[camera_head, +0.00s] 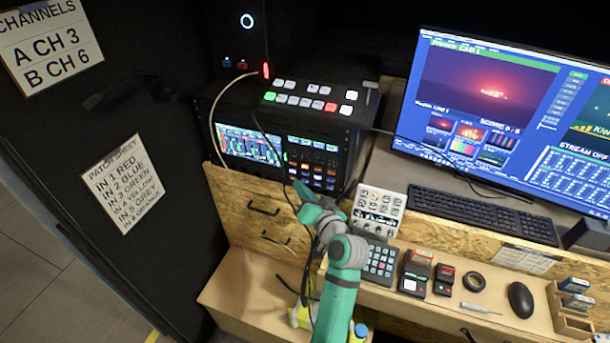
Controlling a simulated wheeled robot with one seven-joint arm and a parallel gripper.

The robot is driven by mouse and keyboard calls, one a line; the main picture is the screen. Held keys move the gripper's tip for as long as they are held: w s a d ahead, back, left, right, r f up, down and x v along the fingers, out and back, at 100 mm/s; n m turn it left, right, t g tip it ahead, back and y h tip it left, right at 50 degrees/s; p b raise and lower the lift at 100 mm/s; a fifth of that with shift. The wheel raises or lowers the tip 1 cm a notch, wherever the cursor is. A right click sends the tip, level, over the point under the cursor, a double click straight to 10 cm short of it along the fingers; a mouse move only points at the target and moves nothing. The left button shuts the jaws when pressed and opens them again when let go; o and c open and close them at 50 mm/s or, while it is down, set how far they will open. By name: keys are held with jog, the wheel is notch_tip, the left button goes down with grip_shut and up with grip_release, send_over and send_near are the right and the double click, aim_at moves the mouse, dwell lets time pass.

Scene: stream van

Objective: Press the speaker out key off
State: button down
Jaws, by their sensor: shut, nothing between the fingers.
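No label reading speaker out can be made out at this size, so I cannot tell which key it is. A rack unit (317,166) with rows of small lit keys, some orange and some blue, stands at the centre. A tilted white panel (377,212) with several keys and knobs stands to its lower right. My teal arm reaches up from the bottom. My gripper (299,186) is shut and empty, at the lower left edge of the rack unit's keys in the picture. Whether it touches the unit cannot be told. The gripper and wrist hide part of the area below the rack.
A switcher (312,103) with lit keys sits on top of the rack. A multi-coloured screen (250,145) is left of the keys. A keypad (379,263), mouse (520,299) and tape roll (474,281) lie on the lower desk. Loose cables hang near my gripper.

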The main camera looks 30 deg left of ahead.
jog(key=shift+s+d, duration=0.25)
jog(key=shift+s, duration=0.85)
jog(key=shift+s+d, duration=0.25)
jog(key=shift+s, duration=0.8)
